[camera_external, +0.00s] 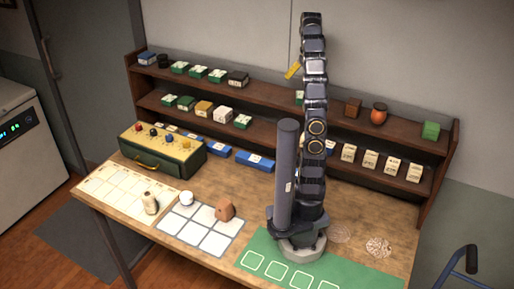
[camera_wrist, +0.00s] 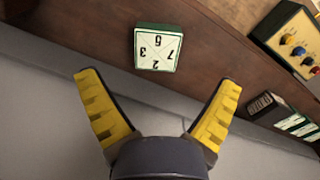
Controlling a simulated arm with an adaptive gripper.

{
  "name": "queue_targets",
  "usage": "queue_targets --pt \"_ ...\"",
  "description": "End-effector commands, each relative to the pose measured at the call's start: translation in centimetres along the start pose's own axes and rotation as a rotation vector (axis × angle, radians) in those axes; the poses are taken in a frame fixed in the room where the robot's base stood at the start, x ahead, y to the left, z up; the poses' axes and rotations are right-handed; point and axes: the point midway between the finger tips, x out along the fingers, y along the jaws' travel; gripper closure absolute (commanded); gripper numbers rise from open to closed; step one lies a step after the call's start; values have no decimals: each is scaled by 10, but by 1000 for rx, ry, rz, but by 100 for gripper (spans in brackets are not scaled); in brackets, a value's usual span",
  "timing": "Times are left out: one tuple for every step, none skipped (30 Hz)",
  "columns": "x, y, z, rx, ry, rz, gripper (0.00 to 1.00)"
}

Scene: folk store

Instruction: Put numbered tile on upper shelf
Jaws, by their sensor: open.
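In the external view, a partly hidden green-and-white block (camera_external: 299,97) behind my arm appears to be this tile, resting on the upper shelf (camera_external: 270,96). My gripper (camera_wrist: 160,78) is open and empty. Its yellow fingers are spread, with the tile just beyond the fingertips and apart from them. In the external view, one yellow finger of my gripper (camera_external: 292,70) shows above the upper shelf; the rest is hidden by the arm.
A dark box (camera_external: 238,79) and several green boxes stand left of the tile on the upper shelf. A brown cube (camera_external: 352,107), an orange pot (camera_external: 379,114) and a green block (camera_external: 430,131) stand right. The lower shelf (camera_external: 330,164) holds several boxes. A panel with knobs (camera_external: 160,150) stands on the table.

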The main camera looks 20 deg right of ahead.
Motion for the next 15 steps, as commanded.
queue_targets --pt "3 -5 10 -14 -6 -1 8" --pt "6 -7 17 -23 -11 -1 8" --pt "12 -11 27 -38 -21 -1 8" --pt "17 -15 36 -51 -25 -2 8" --pt "22 -18 46 -65 -33 -2 8" --pt "30 -21 60 -85 -45 0 8" --pt "36 -24 71 -102 -50 1 8" --pt "43 -26 82 -119 -56 2 8" --pt "52 -28 97 -141 -68 4 8" --pt "59 -30 108 -159 -75 5 8" --pt "65 -31 119 -178 -77 6 8" --pt "73 -32 135 -203 -82 9 8" --pt "80 -32 146 -223 -87 11 8" --pt "86 -33 156 -242 -89 13 8" --pt "96 -32 170 -266 -100 16 8"
